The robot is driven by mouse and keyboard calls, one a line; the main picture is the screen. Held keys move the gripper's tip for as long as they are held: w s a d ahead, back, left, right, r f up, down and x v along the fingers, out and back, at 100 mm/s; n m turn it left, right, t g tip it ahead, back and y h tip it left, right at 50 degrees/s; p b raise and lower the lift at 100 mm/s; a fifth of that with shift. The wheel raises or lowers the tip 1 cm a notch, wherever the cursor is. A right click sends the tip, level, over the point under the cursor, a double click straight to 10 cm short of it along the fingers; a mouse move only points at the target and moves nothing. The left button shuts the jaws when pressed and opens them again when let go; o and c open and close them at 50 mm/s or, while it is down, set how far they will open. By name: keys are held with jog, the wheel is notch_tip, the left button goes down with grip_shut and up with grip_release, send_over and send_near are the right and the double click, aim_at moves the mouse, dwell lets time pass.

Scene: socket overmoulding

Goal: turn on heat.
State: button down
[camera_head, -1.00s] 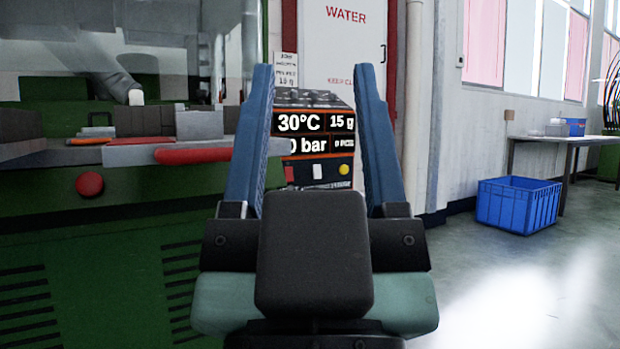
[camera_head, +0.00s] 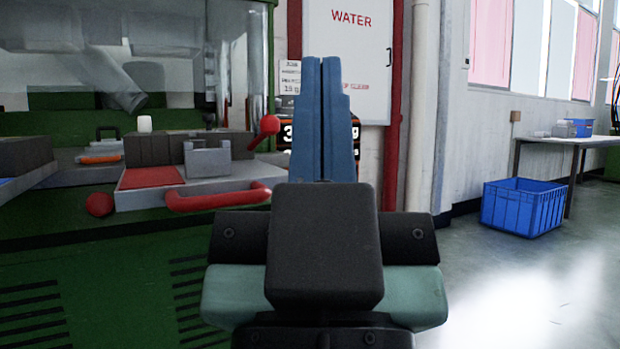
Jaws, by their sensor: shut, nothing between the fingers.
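The black control panel (camera_head: 355,132) with orange-edged displays stands ahead, below the white WATER door. My gripper (camera_head: 321,62) is upright in front of it, its two blue fingers closed together with nothing between them. The fingers and the dark gripper body hide most of the panel. Only slivers of its displays show on either side of the fingers. The panel's buttons are hidden now, and I cannot tell whether the fingers touch the panel.
The green machine (camera_head: 100,270) fills the left, with a red handle (camera_head: 217,197), a red ball knob (camera_head: 269,125) and a red button (camera_head: 99,204). A blue crate (camera_head: 522,207) stands on the floor at right by a table (camera_head: 560,141). The floor at front right is clear.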

notch_tip(320, 180, up, 25)
jog(key=p, duration=2.2)
jog(key=shift+p, duration=0.3)
jog(key=shift+f, duration=0.1)
